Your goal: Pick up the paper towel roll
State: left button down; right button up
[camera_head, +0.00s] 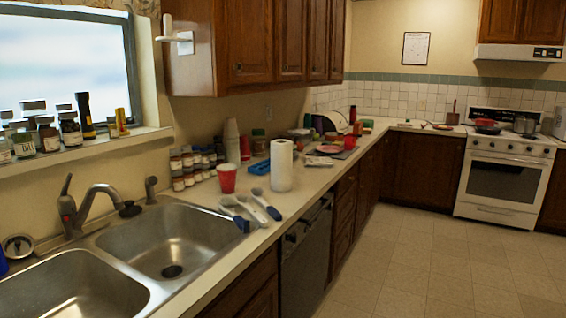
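A white paper towel roll (281,166) stands upright on the counter, right of the double sink and near the counter's front edge. Its front is unobstructed. Neither my left nor my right gripper shows in the head view.
Utensils (250,206) lie in front of the roll, beside the sink (172,240). The floor (420,250) right of the counter is clear.

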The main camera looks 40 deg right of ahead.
aim_at(281, 150)
jog(key=i+l, duration=0.15)
jog(key=l, duration=0.25)
jog(key=i+l, duration=0.15)
jog(key=l, duration=0.25)
jog(key=i+l, duration=0.15)
jog(key=l, duration=0.3)
jog(key=i+l, duration=0.1)
jog(key=l, duration=0.3)
jog(key=i+l, duration=0.15)
jog(key=l, duration=0.25)
